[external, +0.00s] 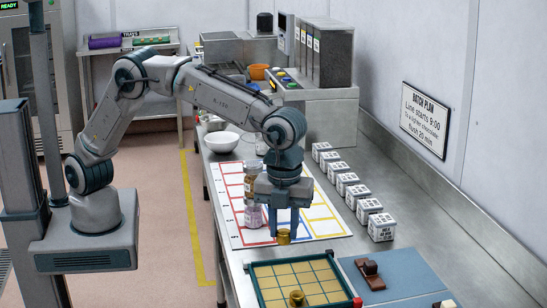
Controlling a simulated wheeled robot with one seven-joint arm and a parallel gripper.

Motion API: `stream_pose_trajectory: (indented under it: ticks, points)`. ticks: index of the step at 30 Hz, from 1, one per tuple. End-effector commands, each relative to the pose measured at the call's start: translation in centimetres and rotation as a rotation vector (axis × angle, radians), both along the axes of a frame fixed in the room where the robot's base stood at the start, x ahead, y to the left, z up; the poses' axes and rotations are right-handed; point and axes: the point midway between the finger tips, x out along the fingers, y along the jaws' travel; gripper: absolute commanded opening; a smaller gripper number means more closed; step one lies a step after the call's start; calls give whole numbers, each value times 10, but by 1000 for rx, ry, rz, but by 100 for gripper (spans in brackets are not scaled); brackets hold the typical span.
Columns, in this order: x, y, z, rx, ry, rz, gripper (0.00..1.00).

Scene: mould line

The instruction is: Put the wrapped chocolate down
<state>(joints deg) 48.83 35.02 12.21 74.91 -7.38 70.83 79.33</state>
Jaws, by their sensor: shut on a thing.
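My gripper (284,222) points straight down over the near part of the steel bench. It is shut on a gold wrapped chocolate (283,237), which shows just below the fingertips. The chocolate is near the front edge of the white mat with coloured grid lines (325,227), behind the green-rimmed tray (254,279). I cannot tell whether it touches the surface. Another gold piece (297,299) stands in the tray, towards its near side.
Stacked jars (252,217) stand close to the gripper's left. White boxes (358,195) line the mat's right side. A blue mat (405,272) with a brown object (370,274) lies right of the tray. A white bowl (221,142) is farther back. Most tray cells look empty.

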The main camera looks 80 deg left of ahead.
Motion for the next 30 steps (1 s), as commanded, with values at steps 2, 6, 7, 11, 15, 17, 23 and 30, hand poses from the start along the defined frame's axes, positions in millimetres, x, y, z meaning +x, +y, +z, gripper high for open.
stream_pose_trajectory:
  ticks: [2, 6, 7, 11, 15, 17, 23, 30]
  points:
    - [0, 0, 0, 0, 0, 0, 6]
    - [0, 0, 0, 0, 0, 0, 6]
    - [0, 0, 0, 0, 0, 0, 6]
    - [7, 7, 1, 0, 0, 17, 6]
    - [32, 38, 3, 1, 0, 85, 6]
    - [48, 59, 4, 1, 0, 130, 6]
    - [98, 145, 8, 1, 0, 302, 6]
    - [139, 257, 11, 0, 0, 508, 6]
